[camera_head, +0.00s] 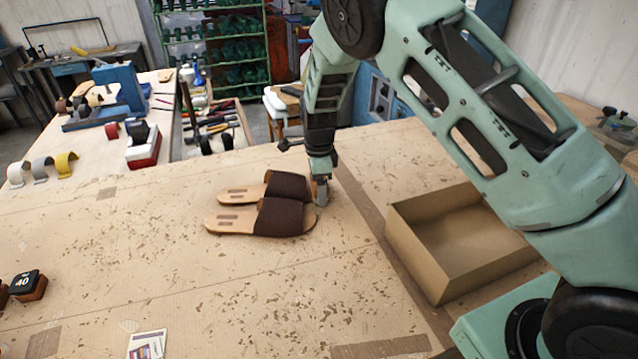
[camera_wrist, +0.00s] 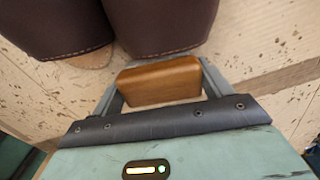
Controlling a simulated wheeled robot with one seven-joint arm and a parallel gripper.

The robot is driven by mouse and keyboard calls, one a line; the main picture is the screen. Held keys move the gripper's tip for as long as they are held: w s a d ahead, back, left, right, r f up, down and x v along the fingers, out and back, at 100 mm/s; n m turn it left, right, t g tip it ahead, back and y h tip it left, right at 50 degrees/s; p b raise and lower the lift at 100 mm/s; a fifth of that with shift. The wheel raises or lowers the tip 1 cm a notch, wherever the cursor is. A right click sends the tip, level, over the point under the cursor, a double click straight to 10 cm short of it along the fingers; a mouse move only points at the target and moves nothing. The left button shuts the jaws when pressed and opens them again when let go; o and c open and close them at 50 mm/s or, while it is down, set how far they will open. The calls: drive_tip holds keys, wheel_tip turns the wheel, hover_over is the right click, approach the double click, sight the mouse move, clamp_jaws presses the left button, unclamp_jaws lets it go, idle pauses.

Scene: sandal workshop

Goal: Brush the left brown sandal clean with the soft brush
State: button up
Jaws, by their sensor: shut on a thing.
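Two brown sandals with dark brown straps lie side by side on the workbench, the far one (camera_head: 288,186) and the near one (camera_head: 285,217). Their strap ends face my gripper. In the wrist view their straps fill the top, one at left (camera_wrist: 55,25) and one at right (camera_wrist: 160,25). My gripper (camera_head: 322,192) points down just right of the straps. It is shut on the soft brush, whose wooden back (camera_wrist: 160,82) shows between the fingers (camera_wrist: 160,90). The bristles are hidden. The brush is close to the right strap in the wrist view; I cannot tell whether they touch.
An open cardboard box (camera_head: 440,245) stands right of my gripper, below my arm. A card (camera_head: 148,345) lies at the bench's front, and a small block marked 40 (camera_head: 24,283) is at the left. The bench left and in front of the sandals is mostly clear.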

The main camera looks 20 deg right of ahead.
drive_tip(key=shift+w+d, duration=0.25)
drive_tip(key=shift+w, duration=1.05)
drive_tip(key=shift+s, duration=0.15)
drive_tip(key=shift+s+a+f, duration=0.1)
drive_tip(key=shift+s+a, duration=0.05)
drive_tip(key=shift+s, duration=0.45)
drive_tip(key=shift+s+a, duration=0.1)
drive_tip(key=shift+s, duration=0.5)
drive_tip(key=shift+p, duration=0.3)
wheel_tip(320, 180, up, 8)
drive_tip(key=p, duration=0.5)
drive_tip(key=shift+p, duration=0.4)
